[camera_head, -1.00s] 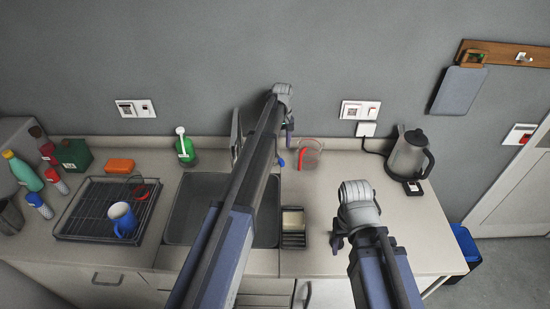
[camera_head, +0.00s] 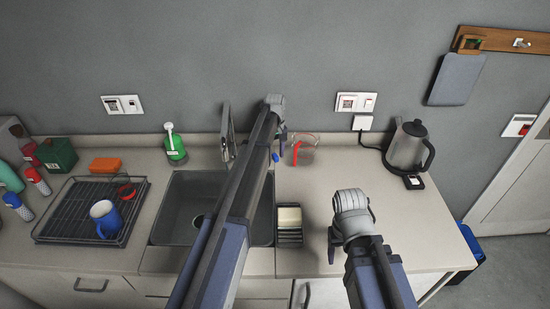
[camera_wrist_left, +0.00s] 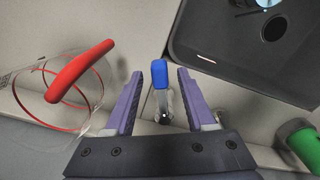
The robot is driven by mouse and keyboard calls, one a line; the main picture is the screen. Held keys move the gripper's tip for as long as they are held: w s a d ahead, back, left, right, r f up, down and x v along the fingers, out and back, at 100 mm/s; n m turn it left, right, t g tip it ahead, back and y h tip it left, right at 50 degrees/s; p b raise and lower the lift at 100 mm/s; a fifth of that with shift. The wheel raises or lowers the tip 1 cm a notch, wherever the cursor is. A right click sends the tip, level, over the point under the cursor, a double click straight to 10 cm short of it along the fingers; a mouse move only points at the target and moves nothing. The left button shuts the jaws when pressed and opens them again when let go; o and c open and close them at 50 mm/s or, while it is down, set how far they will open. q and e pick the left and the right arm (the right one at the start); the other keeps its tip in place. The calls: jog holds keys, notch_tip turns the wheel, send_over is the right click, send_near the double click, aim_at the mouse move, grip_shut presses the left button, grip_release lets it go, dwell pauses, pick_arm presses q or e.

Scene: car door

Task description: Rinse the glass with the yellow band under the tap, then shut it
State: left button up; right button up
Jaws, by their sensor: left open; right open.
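I cannot make out a glass with a yellow band in either view. The grey tap (camera_head: 227,130) stands behind the dark sink (camera_head: 180,215), partly hidden by my left arm. A blue-tipped lever (camera_head: 276,157) shows at the sink's back right; in the left wrist view its blue tip (camera_wrist_left: 160,73) lies between the fingers. My left gripper (camera_head: 281,138) is open around or above it, and I see no grip on it. My right gripper (camera_head: 334,240) is open and empty over the right counter. A clear jug with red trim (camera_head: 304,148) stands right of the lever.
A drying rack (camera_head: 60,232) holds a blue mug (camera_head: 104,219) and a glass with red on it (camera_head: 127,190). A green bottle (camera_head: 175,150) stands behind the sink. A sponge holder (camera_head: 289,225) is at its right. A kettle (camera_head: 408,147) stands far right; the counter before it is clear.

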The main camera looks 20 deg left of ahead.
pick_arm(q)
grip_shut()
dwell(0.4)
dwell(1.0)
